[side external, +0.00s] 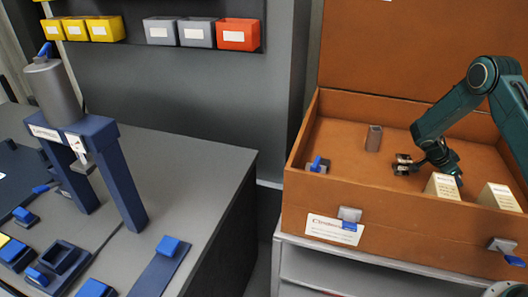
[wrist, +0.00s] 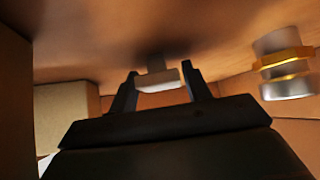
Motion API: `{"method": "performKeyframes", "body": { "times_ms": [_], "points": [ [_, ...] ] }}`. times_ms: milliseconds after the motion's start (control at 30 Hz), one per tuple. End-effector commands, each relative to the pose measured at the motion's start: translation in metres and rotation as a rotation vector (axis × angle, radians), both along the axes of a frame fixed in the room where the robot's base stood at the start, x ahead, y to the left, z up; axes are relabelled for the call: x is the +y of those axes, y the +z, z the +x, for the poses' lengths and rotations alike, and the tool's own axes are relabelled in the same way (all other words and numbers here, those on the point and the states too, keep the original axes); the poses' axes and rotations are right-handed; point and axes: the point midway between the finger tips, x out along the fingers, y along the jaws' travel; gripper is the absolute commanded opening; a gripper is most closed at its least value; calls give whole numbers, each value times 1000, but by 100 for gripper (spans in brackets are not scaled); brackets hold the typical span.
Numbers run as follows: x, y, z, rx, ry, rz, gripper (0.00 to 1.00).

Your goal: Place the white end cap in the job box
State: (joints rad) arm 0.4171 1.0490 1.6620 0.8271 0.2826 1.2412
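The job box (side external: 380,225) is the open brown chest at right in the side external view. My gripper (side external: 402,164) is inside it, low over the floor, pointing left, with its two fingers apart. In the wrist view, a small whitish piece, apparently the end cap (wrist: 158,81), sits between the tips of my gripper (wrist: 160,80). A dark patch on the brown floor adjoins it. Thin gaps seem to show beside it, but finger contact is unclear. I cannot make out the cap clearly in the side external view.
A short cylinder (side external: 374,138) stands on the box floor; a silver one with a gold band (wrist: 286,65) shows in the wrist view. Two cream cartons (side external: 443,187) (side external: 499,197) stand along the front wall. The bench with a blue press (side external: 75,130) is at left.

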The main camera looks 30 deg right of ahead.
Motion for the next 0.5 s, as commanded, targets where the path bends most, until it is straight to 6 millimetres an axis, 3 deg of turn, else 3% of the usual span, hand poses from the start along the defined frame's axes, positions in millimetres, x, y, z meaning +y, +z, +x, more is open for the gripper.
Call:
{"method": "performKeyframes", "body": {
  "times_ms": [500],
  "points": [
    [0,4,0,0,0,0,61]
  ]
}}
